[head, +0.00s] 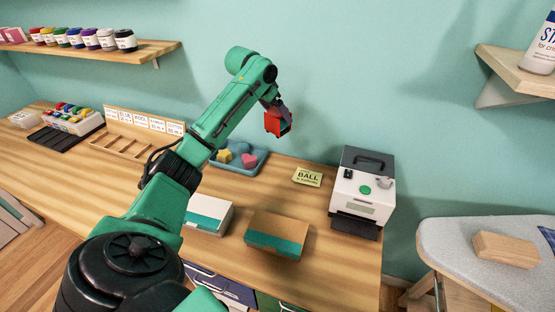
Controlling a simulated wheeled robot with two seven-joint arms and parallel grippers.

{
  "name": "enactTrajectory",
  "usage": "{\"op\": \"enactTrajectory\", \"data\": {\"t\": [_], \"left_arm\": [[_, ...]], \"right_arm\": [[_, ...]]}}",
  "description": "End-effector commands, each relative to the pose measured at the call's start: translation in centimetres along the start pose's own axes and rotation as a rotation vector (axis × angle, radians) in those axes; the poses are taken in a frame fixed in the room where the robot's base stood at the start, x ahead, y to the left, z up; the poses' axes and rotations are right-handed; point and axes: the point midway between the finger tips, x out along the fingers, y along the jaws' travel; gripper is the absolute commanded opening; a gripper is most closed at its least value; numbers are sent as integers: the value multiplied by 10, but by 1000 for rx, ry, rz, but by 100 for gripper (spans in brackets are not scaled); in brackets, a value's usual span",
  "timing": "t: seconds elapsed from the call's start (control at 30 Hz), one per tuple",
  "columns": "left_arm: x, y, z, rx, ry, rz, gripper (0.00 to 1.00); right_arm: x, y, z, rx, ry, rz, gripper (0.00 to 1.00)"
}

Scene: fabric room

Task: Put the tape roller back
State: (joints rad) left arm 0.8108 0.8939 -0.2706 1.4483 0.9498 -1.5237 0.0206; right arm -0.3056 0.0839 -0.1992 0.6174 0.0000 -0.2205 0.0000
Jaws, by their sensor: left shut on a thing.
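My left arm reaches up from the lower left over the wooden counter. My left gripper (275,109) is at its end, in front of the green wall and well above the counter. It is shut on a small red-orange boxy thing, which I take to be the tape roller (281,123). The gripper partly hides it, so its full shape cannot be told. Below and left of it is a blue tray (262,157) holding a yellow piece and a pink piece. My right gripper is not in view.
On the counter (325,245) are a white-and-teal box (211,213), a brown-and-teal box (276,235), a yellow BALL card (307,177) and a white machine (363,188). A wooden organizer (122,145) is left. An ironing board (470,250) with a wood block (508,249) is right.

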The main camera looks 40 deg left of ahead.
Motion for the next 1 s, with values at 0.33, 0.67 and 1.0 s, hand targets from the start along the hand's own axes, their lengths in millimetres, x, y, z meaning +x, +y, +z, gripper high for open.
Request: {"op": "enactTrajectory", "data": {"t": [0.33, 0.67, 1.0], "left_arm": [[87, 0, 57, -1, -2, 0, 17], [131, 0, 84, 0, 1, -1, 17], [132, 0, 85, 0, 0, -1, 100]], "right_arm": [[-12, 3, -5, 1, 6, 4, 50], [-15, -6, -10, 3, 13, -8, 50], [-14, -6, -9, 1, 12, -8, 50]]}}
